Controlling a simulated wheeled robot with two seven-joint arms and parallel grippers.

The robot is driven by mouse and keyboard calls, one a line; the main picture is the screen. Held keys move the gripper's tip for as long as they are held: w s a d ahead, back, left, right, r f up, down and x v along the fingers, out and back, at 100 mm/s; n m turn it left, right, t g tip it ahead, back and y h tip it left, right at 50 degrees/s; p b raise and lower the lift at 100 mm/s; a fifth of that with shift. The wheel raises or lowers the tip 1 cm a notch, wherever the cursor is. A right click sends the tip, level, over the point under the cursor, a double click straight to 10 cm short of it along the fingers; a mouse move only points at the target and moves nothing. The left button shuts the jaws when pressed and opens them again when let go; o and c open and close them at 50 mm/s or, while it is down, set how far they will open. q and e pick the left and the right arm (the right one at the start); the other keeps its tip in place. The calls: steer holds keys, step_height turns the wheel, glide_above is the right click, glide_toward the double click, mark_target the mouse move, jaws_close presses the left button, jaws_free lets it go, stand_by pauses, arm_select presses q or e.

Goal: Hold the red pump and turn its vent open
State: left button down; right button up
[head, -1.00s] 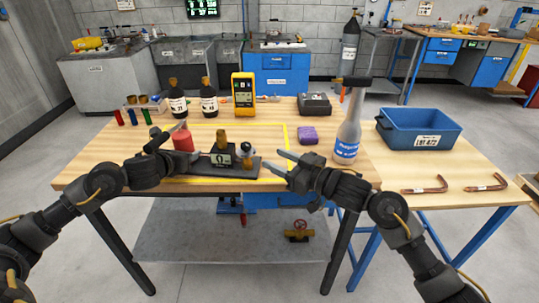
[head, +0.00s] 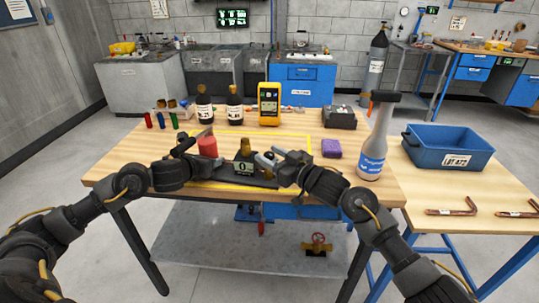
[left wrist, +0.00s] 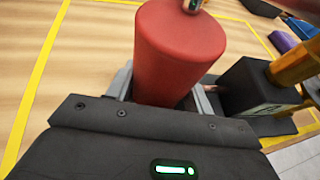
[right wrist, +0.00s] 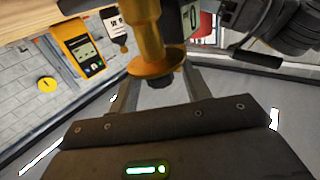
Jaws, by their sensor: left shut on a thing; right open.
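The red pump (head: 208,147) stands upright at the left of a dark base (head: 215,184) on the wooden table. My left gripper (head: 196,150) is shut on its body; in the left wrist view the red pump (left wrist: 180,52) sits between the fingers (left wrist: 160,90). Beside it is a grey box with a small display (head: 243,168) and a brass fitting (head: 246,147). My right gripper (head: 272,159) is open at the right of this box. In the right wrist view, a brass fitting with a dark tip (right wrist: 150,45) lies at the mouth of the open fingers (right wrist: 160,88). I cannot tell whether they touch it.
A purple block (head: 331,148), a yellow meter (head: 269,104) and two dark bottles (head: 235,108) stand behind. A blue bin (head: 448,148) and copper tubes (head: 460,209) are on the right table.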

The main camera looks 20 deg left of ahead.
steer(key=shift+w+a, duration=0.2)
steer(key=shift+a, duration=0.25)
steer(key=c, duration=0.9)
steer(key=shift+s+m+t+h, duration=0.15)
steer(key=shift+m+t+h, duration=0.25)
steer(key=shift+m+t, duration=0.3)
steer(key=shift+c, duration=0.2)
steer(key=shift+m+t+h, duration=1)
steer(key=shift+m+t, duration=0.1)
steer(key=shift+t, duration=0.6)
steer(key=o, duration=0.9)
steer(key=shift+o, duration=0.2)
steer(key=shift+d, duration=0.15)
steer(key=v, duration=1.1)
steer(key=shift+d, duration=0.3)
